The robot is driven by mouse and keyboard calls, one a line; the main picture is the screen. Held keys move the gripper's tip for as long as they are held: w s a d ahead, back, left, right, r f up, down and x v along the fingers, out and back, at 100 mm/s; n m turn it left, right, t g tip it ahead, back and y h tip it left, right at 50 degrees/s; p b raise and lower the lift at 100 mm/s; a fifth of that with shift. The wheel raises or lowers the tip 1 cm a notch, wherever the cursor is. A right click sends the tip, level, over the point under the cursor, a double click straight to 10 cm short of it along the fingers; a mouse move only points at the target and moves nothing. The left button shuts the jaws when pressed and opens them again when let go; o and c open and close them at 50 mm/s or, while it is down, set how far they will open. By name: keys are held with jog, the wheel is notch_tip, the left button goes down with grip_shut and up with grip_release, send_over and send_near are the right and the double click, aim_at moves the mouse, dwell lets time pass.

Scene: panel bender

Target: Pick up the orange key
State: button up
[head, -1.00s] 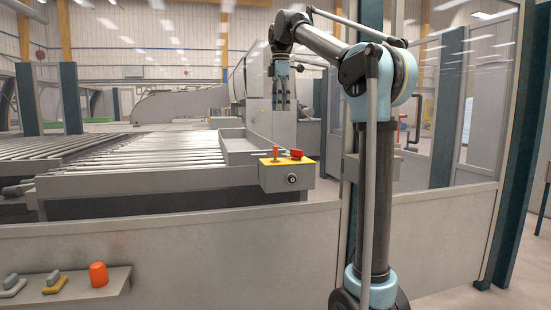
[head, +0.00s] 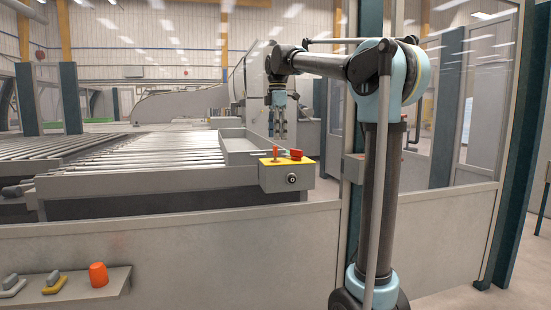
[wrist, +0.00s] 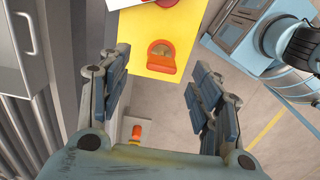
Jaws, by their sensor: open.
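The orange key (head: 275,153) stands upright on the yellow top of a grey control box. In the wrist view, what appears to be the same key (wrist: 162,57) shows from above, with a rounded orange top on a red-orange base. My gripper (head: 278,136) points down above the box, with its tips apart from the key in the picture. The key appears between and slightly beyond the fingertips.
A red knob (head: 296,154) sits on the same yellow top (head: 306,160), right of the key. A grey tray (head: 233,146) and a roller conveyor (head: 120,180) lie behind and left. A low shelf holds an orange cup (head: 98,274).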

aim_at(275, 146)
jog(key=f, duration=0.4)
jog(key=shift+s+a+f, duration=0.35)
jog(key=shift+a+f, duration=0.05)
jog(key=shift+f, duration=0.65)
jog(key=c, duration=1.2)
